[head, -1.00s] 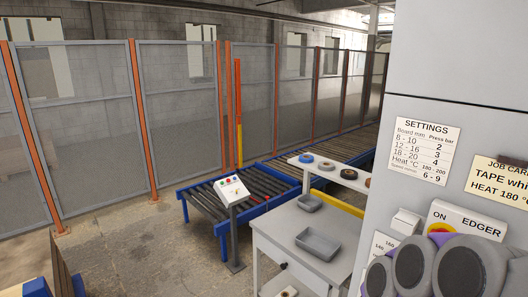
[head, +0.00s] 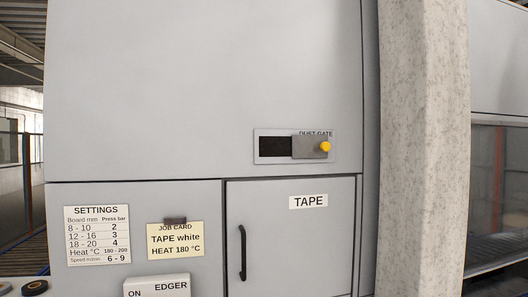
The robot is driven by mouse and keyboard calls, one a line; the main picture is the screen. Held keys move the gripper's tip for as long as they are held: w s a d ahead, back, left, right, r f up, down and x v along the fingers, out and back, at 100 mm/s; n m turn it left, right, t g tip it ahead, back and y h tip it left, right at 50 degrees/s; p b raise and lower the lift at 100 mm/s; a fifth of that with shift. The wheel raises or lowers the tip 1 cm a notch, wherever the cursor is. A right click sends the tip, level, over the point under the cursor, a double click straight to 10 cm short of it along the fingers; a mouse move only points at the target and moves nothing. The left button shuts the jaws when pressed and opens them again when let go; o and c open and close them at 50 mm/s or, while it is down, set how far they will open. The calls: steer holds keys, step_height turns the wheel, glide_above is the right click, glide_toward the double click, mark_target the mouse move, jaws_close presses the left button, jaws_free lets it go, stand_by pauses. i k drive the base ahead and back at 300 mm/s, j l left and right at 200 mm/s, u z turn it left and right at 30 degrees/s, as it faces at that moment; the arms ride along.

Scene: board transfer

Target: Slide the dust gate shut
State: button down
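The dust gate (head: 308,147) is a grey sliding plate with a yellow knob (head: 325,146), set in a light frame (head: 264,159) on the upper cabinet panel. The plate sits at the right of the frame, partly under the DUST GATE label. A dark opening (head: 275,148) shows uncovered at the left of the frame. My gripper is not in the head view.
Below the gate is a TAPE door (head: 290,240) with a black handle (head: 242,252). A settings sheet (head: 97,235), a job card (head: 175,240) and an EDGER box (head: 157,286) are to the lower left. A concrete pillar (head: 425,150) stands at the right.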

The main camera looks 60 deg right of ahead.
mark_target(302, 146)
steer(key=z, duration=2.3)
steer(key=j+u, duration=0.1)
steer(key=j, duration=0.45)
